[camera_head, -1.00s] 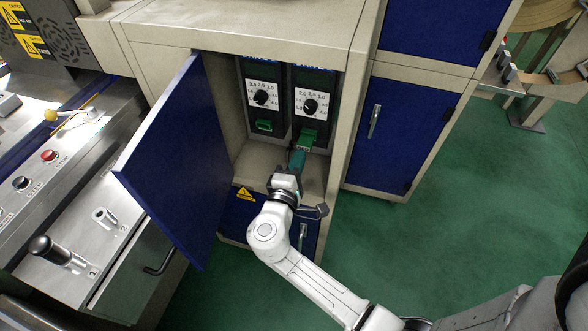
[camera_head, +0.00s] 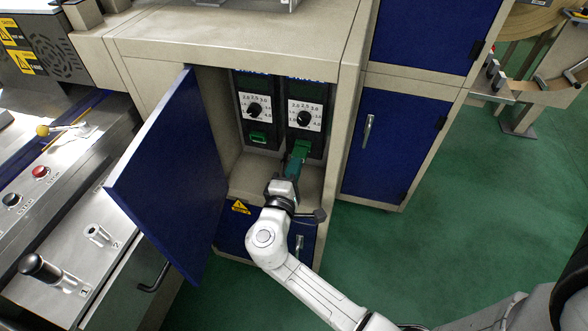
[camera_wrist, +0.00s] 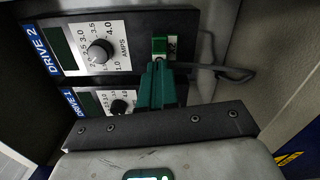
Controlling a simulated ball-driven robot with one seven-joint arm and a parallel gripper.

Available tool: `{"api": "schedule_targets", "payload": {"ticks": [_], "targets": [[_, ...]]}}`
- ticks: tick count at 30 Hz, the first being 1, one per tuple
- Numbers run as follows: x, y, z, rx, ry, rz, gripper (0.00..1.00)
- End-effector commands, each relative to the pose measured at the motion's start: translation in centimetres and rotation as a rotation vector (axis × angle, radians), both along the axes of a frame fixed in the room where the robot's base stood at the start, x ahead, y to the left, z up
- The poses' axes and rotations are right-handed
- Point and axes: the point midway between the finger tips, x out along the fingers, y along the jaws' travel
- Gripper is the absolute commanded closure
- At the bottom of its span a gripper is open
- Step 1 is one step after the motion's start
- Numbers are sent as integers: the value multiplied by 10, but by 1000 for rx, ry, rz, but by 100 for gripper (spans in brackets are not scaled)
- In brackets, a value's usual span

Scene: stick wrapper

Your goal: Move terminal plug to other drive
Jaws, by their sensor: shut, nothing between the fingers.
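Two dark drives stand side by side inside the open cabinet. The right one, drive 2 (camera_head: 303,115), has a green terminal plug (camera_head: 301,148) at its lower end; the plug also shows in the wrist view (camera_wrist: 159,45), with a dark cable (camera_wrist: 225,72) running off to the right. The left one, drive 1 (camera_head: 254,107), has a green socket (camera_head: 258,138) with no plug visible in it. My gripper (camera_head: 293,161) has teal fingers, shut and empty, their tips just in front of the plug in the wrist view (camera_wrist: 157,64). I cannot tell whether they touch it.
The blue cabinet door (camera_head: 165,175) stands open to the left. The cabinet's right side wall (camera_head: 345,110) is close to my gripper. A cabinet floor (camera_head: 250,172) lies below the drives. A metal control panel (camera_head: 70,225) is at the left.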

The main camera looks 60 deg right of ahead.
Motion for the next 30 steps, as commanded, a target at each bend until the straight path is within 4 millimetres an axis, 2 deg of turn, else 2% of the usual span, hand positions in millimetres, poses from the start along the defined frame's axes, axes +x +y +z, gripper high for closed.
{"api": "schedule_targets", "payload": {"ticks": [8, 16, 23, 30], "targets": [[0, 1, 0, 0, -1, 1, 100], [-8, 21, 0, 0, 0, 1, 100], [-11, 30, 0, 0, 0, -1, 100], [-23, 65, -2, 1, -1, 5, 100]]}}
